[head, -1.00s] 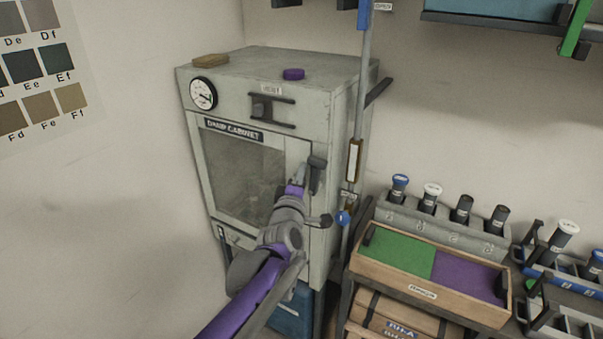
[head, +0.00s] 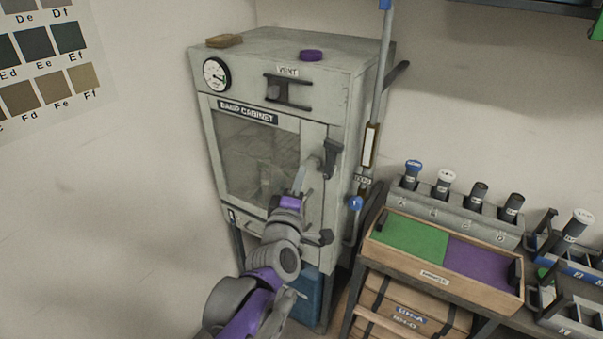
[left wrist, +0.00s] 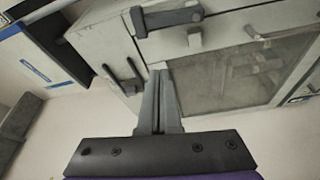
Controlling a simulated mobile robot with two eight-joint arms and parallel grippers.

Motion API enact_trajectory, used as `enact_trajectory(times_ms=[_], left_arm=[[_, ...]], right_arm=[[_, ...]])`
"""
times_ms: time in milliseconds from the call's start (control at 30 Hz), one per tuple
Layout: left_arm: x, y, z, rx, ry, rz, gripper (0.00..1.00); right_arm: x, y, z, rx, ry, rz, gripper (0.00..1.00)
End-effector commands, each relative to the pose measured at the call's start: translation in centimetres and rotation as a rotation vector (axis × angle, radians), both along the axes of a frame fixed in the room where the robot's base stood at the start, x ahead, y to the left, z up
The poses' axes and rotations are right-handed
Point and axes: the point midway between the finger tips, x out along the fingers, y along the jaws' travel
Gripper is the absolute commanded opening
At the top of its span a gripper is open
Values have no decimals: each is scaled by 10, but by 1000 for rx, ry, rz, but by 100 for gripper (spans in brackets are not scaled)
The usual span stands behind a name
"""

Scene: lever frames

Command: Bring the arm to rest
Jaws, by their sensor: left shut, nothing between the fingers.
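My left arm reaches up from the bottom of the head view to the front of a grey damp cabinet (head: 309,178). My left gripper (head: 298,178) is shut and empty, in front of the cabinet's glass door. In the left wrist view its fingers (left wrist: 160,85) lie together, with nothing between them. The dark door handle (head: 331,158) stands upright to the right of the fingertips, apart from them in the head view. The handle also shows at the top of the left wrist view (left wrist: 168,17). My right gripper is not in view.
A pressure gauge (head: 215,74) and a vent slider (head: 287,92) are on the cabinet's upper front. A green and purple tray (head: 400,262) and a rack of capped tubes (head: 455,217) stand right.

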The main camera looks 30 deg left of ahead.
Motion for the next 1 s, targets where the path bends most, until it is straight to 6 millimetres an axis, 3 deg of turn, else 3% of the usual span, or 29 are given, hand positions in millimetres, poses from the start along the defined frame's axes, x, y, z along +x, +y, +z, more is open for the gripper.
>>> enact_trajectory(times_ms=[433, 567, 667, 800, 900, 1000], left_arm=[[0, -1, -1, 5, 5, -4, 0], [-8, -20, -17, 99, 100, -75, 0], [-29, -51, -51, 279, 273, -206, 0], [-89, -88, -123, 625, 583, -455, 0], [-140, -96, -170, 840, 783, -622, 0], [-185, -94, -204, 1004, 940, -760, 0]], right_arm=[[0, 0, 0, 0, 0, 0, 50], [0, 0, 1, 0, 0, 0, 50], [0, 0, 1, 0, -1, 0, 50], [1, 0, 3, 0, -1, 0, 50], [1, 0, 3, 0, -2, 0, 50], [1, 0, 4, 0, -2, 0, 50]])
